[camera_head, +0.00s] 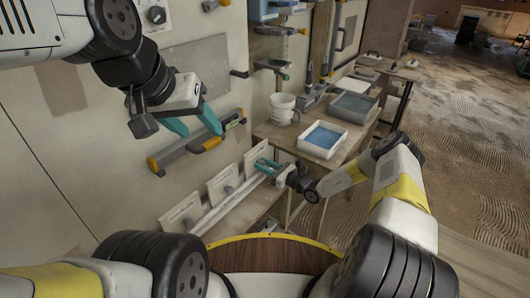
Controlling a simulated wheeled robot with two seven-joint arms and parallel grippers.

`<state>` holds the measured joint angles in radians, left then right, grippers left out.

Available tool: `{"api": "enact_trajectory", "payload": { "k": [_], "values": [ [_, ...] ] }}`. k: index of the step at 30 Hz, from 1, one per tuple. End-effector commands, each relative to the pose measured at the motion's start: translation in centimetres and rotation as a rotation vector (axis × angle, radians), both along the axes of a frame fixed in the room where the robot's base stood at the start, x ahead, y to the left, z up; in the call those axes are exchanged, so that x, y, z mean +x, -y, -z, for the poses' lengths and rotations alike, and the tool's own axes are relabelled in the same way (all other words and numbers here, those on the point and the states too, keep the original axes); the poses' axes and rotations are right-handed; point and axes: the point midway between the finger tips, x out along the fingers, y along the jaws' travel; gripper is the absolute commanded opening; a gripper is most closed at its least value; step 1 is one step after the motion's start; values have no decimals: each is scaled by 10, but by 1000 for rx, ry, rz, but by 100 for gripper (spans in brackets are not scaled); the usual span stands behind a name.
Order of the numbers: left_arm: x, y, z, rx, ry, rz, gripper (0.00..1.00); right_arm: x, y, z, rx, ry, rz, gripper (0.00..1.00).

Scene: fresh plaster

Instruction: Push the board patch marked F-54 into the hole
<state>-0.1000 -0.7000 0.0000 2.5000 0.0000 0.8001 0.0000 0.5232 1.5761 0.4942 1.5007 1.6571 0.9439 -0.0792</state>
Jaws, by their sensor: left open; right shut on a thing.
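Three pale board patches stand in a row on a rack along the wall: a near one (181,211), a middle one (224,184) and a far one (257,157). Their markings are too small to read, so I cannot tell which is F-54. My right gripper (264,165) is shut at the far patch, which seems to be between its teal fingers. My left gripper (195,122) is open and empty, with teal fingers spread in front of the wall. A grey rectangular area (208,58) shows on the wall behind it; I cannot tell whether it is the hole.
A level (197,144) is mounted on the wall below my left gripper. A table at the right holds a white bucket (283,106), a tray of blue material (322,138) and a grey tray (353,106). Tools hang on the wall behind. Open floor lies at the right.

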Motion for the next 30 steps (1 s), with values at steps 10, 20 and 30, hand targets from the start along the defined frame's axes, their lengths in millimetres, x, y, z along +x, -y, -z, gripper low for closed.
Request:
{"api": "enact_trajectory", "payload": {
  "k": [10,20,30],
  "values": [
    [0,0,0,0,0,0,54,1,0,-3,1,2,1,0],
    [0,0,0,0,0,0,54,1,1,-26,1,2,1,0],
    [0,0,0,0,0,0,54,0,0,-45,0,1,0,0]
  ]
}}
